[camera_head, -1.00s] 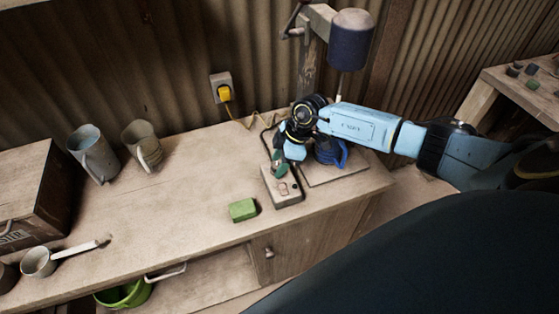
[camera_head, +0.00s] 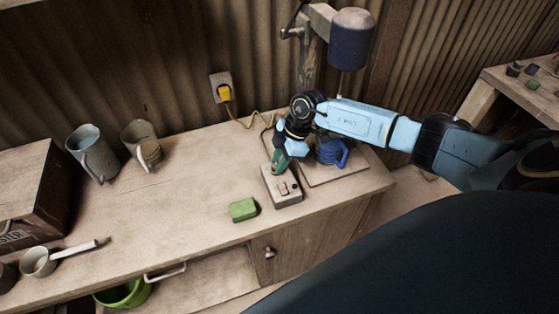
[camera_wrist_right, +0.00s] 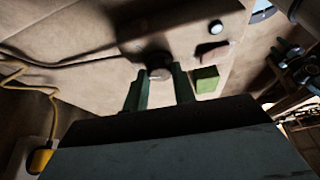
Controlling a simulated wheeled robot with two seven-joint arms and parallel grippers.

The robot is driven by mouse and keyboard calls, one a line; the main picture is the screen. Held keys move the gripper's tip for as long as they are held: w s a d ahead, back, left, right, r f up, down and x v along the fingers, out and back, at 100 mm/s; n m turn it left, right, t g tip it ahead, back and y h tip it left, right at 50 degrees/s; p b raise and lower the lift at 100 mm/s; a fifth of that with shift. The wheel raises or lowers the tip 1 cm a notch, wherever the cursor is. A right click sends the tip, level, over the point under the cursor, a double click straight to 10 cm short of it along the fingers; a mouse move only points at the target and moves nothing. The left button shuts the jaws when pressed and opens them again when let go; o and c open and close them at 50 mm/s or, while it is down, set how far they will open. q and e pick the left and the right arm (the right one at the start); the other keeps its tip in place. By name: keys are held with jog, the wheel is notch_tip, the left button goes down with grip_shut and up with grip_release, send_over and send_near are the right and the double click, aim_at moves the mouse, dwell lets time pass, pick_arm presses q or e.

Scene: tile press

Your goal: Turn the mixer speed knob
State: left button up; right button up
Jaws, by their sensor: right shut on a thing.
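The mixer's control box (camera_head: 288,193) sits on the bench, with small buttons on its top. In the right wrist view the control box (camera_wrist_right: 192,32) shows a dark round speed knob (camera_wrist_right: 158,66) between the two green fingertips. My right gripper (camera_head: 279,166) is at the back left end of the box, and its fingers (camera_wrist_right: 160,90) are shut on the knob. In the head view the fingers hide the knob. The mixer (camera_head: 350,40) has a dark blue motor head above a blue container (camera_head: 328,153). My left gripper is not in view.
A green sponge (camera_head: 243,209) lies just left of the control box. A yellow plug (camera_head: 225,93) sits in the wall socket, its cord running behind the gripper. The bench middle is clear.

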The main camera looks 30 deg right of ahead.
jog(key=n, duration=0.1)
jog(key=n+g, duration=0.1)
jog(key=shift+w+n+b, duration=0.2)
jog(key=shift+n+b, duration=0.1)
jog(key=shift+b, duration=0.05)
jog(key=n+g+b, duration=0.1)
jog(key=n, duration=0.2)
jog(key=shift+w+n+b, duration=0.15)
jog(key=shift+n+b, duration=0.15)
jog(key=n+g+b, duration=0.1)
jog(key=n, duration=0.1)
jog(key=n+b, duration=0.1)
jog(key=n, duration=0.1)
jog(key=shift+w+n+g+h, duration=0.1)
jog(key=shift+n+g+h, duration=0.2)
jog(key=shift+g+h, duration=0.1)
jog(key=shift+a+n+g+h+b, duration=0.15)
jog(key=shift+n+g+h+b, duration=0.35)
jog(key=shift+n+b, duration=0.8)
jog(key=shift+n, duration=0.4)
jog(key=o, duration=1)
jog(key=shift+r, duration=0.1)
